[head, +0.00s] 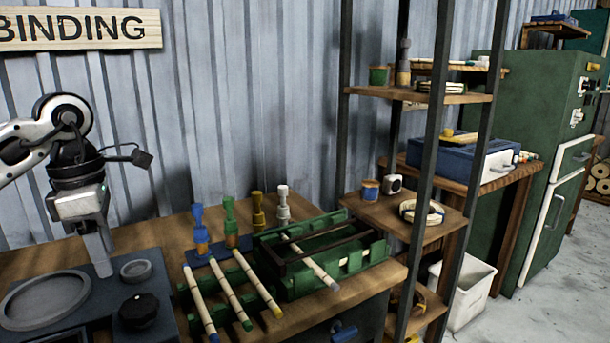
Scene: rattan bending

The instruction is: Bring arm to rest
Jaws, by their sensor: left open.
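My left arm comes in from the left edge, and its white and black gripper (103,262) points down over the dark bench unit at the table's left. Its jaws are open with nothing seen between them. From this angle I cannot tell whether the fingertips touch the unit. My right gripper is out of view.
A dark-posted shelf (398,215) rises at the bench's right. A white bin (465,295) stands on the floor.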

